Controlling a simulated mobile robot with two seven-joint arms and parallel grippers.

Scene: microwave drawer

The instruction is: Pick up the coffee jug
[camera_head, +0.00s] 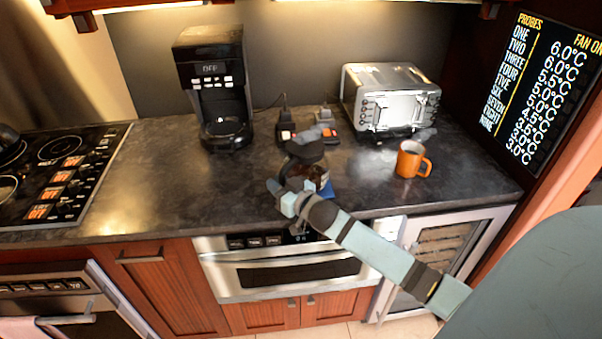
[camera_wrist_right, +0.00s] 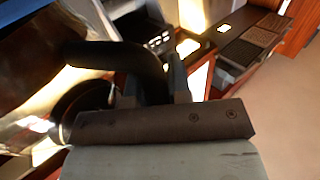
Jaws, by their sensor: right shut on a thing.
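The coffee jug (camera_head: 303,158) is a dark glass pot with a black lid, near the front edge of the counter in the head view. My right gripper (camera_head: 297,190) is at its near side and hides part of it. In the right wrist view, my right gripper (camera_wrist_right: 163,90) is shut on the jug's black handle (camera_wrist_right: 115,58). The jug's glass body shows at the left there. I cannot tell whether the jug's base touches the counter. My left gripper is not in view.
A black coffee maker (camera_head: 212,85) stands at the back left with its jug space empty. A toaster (camera_head: 390,98) and an orange mug (camera_head: 410,160) stand to the right. Plugged sockets (camera_head: 285,125) are behind the jug. A stovetop (camera_head: 65,170) is at the left.

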